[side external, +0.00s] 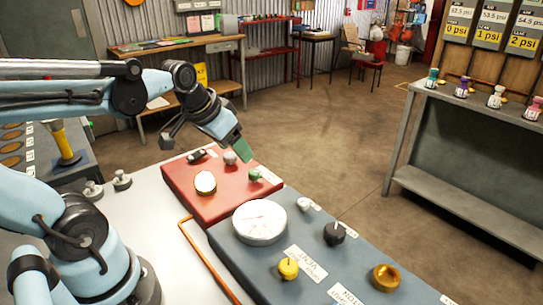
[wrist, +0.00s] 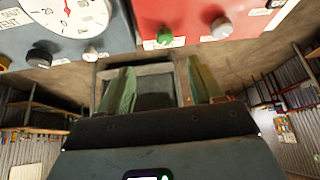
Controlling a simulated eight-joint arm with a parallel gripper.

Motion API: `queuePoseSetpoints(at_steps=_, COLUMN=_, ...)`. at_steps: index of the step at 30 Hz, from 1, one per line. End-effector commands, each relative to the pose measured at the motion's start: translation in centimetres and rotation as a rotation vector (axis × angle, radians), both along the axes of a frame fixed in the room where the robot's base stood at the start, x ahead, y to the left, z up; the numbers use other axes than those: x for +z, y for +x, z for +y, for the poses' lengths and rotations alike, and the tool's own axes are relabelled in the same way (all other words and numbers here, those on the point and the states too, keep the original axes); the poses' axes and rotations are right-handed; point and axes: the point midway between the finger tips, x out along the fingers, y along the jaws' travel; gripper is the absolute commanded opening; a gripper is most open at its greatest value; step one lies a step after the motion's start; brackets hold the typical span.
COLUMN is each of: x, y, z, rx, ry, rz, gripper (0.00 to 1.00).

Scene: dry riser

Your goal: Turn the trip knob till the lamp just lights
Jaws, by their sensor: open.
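A red panel (side external: 185,182) carries a round white-faced dial or lamp (side external: 205,184), a black switch-like part (side external: 197,155), a grey knob (side external: 230,158) and a green knob (side external: 254,175). Their labels are too small to read, so I cannot tell which is the trip knob or whether a lamp is lit. My gripper (side external: 241,148), with green fingers, hangs just above the panel's far side, near the grey and green knobs. In the wrist view its fingers (wrist: 159,78) are apart with nothing between them. The green knob (wrist: 164,37) and grey knob (wrist: 222,28) lie beyond the fingertips.
A blue-grey panel (side external: 330,279) adjoins the red one, with a large gauge (side external: 260,222), a white knob (side external: 304,203), a black knob (side external: 334,233), a yellow knob (side external: 288,268) and a brass knob (side external: 385,277). An orange pipe (side external: 208,262) runs along the near side.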

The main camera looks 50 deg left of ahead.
Motion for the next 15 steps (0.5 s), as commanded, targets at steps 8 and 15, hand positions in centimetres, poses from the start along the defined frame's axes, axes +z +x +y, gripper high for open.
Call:
queuePoseSetpoints(at_steps=8, x=1.6, y=0.9, z=9.2, rx=0.108, ry=-0.03, rz=0.105, gripper=0.66)
queuePoseSetpoints(at_steps=15, x=1.3, y=1.0, z=11.1, rx=0.12, ry=-0.039, rz=0.124, gripper=0.66)
